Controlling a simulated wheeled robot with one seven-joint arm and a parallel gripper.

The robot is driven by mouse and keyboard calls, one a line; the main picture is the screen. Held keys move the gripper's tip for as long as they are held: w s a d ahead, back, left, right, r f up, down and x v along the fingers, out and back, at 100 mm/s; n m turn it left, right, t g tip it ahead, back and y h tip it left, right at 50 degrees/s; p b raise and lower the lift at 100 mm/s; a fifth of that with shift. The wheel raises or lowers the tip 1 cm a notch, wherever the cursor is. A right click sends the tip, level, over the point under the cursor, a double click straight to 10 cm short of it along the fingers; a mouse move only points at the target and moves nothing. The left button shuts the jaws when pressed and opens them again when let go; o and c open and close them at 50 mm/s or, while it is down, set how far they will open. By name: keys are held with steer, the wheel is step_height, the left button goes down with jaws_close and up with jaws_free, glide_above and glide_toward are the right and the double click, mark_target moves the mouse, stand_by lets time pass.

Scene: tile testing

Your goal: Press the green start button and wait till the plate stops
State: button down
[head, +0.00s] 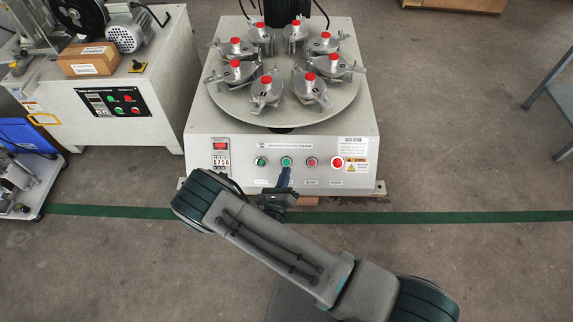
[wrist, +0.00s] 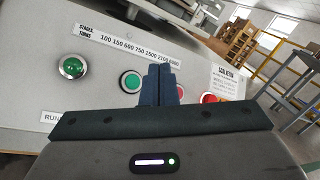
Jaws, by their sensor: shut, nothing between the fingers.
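The test machine's sloped front panel (head: 230,174) carries a row of controls.
A red button (head: 312,162) and a larger red button (head: 337,162) are to the right on the panel. A second machine (head: 160,85) stands at the left.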

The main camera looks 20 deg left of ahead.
mark_target(287, 162)
steer(key=shift+w+a+f+b, duration=0.2)
steer(key=shift+w+f+b, duration=0.4)
steer(key=shift+w+f, duration=0.15)
steer(key=shift+w+a+f+b, duration=0.15)
steer(key=shift+w+f+b, duration=0.45)
steer(key=shift+w, duration=0.25)
steer(key=shift+w+a+f+b, duration=0.2)
steer(key=shift+w+f+b, duration=0.4)
steer(key=shift+w+f, duration=0.15)
steer(key=shift+w, duration=0.1)
steer(key=shift+w+f, duration=0.2)
steer(key=shift+w, duration=0.1)
